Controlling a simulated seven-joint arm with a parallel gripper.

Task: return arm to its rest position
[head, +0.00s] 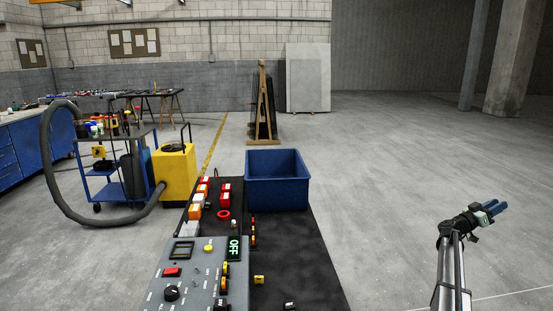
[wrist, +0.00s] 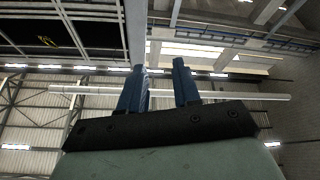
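My gripper (head: 490,208) is raised at the right of the head view, over open floor and well to the right of the black-topped bench. Its two blue fingers point right. In the wrist view my gripper (wrist: 160,75) points up toward the ceiling, with a clear gap between the fingers. It is open, and I see nothing held between them. A pale bar (wrist: 220,95) crosses behind the fingers in the wrist view; I cannot tell what it is.
A blue bin (head: 277,182) stands at the far end of the black bench top (head: 295,260). A grey control panel (head: 190,285) with an OFF display sits at the near left. A yellow vacuum (head: 175,172) and cart stand left. Floor around my gripper is clear.

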